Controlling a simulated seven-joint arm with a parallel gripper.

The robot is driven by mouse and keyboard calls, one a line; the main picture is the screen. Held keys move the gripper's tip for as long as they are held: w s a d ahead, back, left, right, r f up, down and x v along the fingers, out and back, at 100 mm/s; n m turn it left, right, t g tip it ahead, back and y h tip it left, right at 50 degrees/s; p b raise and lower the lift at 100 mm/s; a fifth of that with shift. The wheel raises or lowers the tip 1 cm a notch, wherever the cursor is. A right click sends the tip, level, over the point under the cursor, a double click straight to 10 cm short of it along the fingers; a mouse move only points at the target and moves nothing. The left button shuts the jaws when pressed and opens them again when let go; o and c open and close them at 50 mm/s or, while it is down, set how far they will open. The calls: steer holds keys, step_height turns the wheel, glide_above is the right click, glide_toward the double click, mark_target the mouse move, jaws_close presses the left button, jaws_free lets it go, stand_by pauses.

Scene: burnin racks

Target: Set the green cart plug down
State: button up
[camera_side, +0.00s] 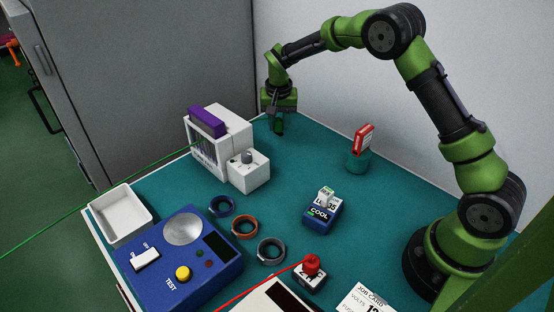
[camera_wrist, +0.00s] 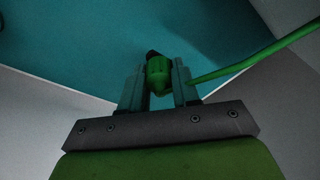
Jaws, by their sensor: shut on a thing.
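My gripper (camera_wrist: 158,84) is shut on the green cart plug (camera_wrist: 158,70), which sits between the two fingers with its dark tip pointing away from the wrist. A green cable (camera_wrist: 238,66) runs off to the upper right in the wrist view. In the side view my gripper (camera_side: 279,123) points down near the far back corner of the teal table mat (camera_side: 300,150). The plug is hard to make out there, and its height above the mat cannot be told. A green line (camera_side: 90,208) crosses the left side and reaches the white rack.
A white rack unit (camera_side: 240,128) with a purple top block stands left of my gripper. A red-and-white piece in a teal holder (camera_side: 358,161) stands to the right. A blue COOL block (camera_side: 323,213), several rings, a blue tester (camera_side: 180,262) and a white tray (camera_side: 121,213) lie nearer.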

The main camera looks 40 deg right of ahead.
steer(key=w, duration=0.3)
steer(key=shift+w+d+f, duration=0.15)
steer(key=shift+w+d, duration=0.05)
steer(key=shift+w, duration=0.1)
steer(key=shift+f, duration=1.75)
steer(key=shift+f, duration=0.15)
steer(key=o, duration=1)
steer(key=shift+o, duration=0.2)
